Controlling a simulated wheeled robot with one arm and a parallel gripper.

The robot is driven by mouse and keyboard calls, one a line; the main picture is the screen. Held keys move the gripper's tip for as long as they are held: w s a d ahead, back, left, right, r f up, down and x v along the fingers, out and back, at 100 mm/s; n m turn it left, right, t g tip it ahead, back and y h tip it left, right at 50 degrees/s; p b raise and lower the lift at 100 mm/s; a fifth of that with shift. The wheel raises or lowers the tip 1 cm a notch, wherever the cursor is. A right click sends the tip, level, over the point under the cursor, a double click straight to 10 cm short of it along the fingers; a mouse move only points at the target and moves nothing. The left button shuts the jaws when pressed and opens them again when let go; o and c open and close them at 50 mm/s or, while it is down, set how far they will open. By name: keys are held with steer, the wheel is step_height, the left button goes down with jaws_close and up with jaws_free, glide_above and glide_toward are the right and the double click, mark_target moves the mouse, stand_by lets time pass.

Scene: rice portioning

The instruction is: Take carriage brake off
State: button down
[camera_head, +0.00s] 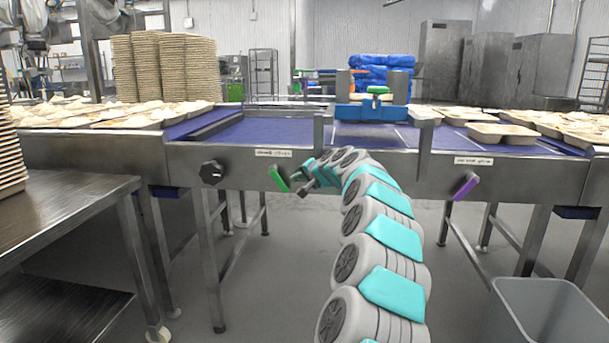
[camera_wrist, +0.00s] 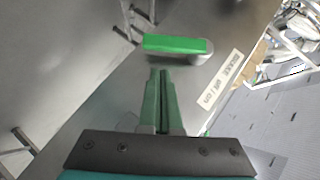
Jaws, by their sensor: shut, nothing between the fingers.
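A green lever (camera_head: 278,178) sits on the front rail of the blue conveyor, below a small white label (camera_head: 273,153). In the wrist view the green lever (camera_wrist: 175,44) lies roughly crosswise, with a round grey pivot at its right end. The label (camera_wrist: 220,80) beside it is too small to read surely. My gripper (camera_head: 303,188) is just right of the lever in the head view. In the wrist view my gripper (camera_wrist: 162,72) has its green fingers together and empty, tips just short of the lever with a small gap.
A purple lever (camera_head: 465,186) with its own label is on the rail at right. A black knob (camera_head: 211,172) is on the rail at left. A steel table (camera_head: 70,205) stands front left, a grey bin (camera_head: 545,312) front right. Filled trays (camera_head: 503,134) lie on the conveyor.

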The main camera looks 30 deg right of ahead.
mark_target(285, 192)
steer(key=shift+w+a+f, duration=0.5)
steer(key=shift+a+f, duration=0.15)
steer(key=shift+a, duration=0.15)
steer(key=shift+f, duration=0.1)
steer(key=shift+f+b, duration=0.15)
steer(key=shift+b, duration=0.6)
steer(key=shift+w+a+f+m+t+y+b, duration=0.1)
steer(key=shift+a+f+m+t+y+b, duration=0.15)
steer(key=shift+b, duration=0.25)
steer(key=b, duration=0.2)
steer(key=f+m+t+b, duration=0.1)
steer(key=f+y+b, duration=0.1)
steer(key=b, duration=0.1)
steer(key=shift+w+a+m+t+b, duration=0.25)
steer(key=shift+t+b, duration=0.1)
steer(key=b, duration=0.2)
steer(key=m+t+b, duration=0.1)
steer(key=shift+w+a+f+y+b, duration=0.25)
steer(key=shift+w+a+f+b, duration=0.05)
steer(key=shift+a+f+b, duration=0.1)
steer(key=shift+w+a+f+b, duration=0.25)
steer(key=shift+w+a+b, duration=0.4)
steer(key=shift+a, duration=0.3)
steer(key=shift+w+a+f+b, duration=0.2)
steer(key=shift+w+a+b, duration=0.4)
steer(key=shift+a, duration=0.45)
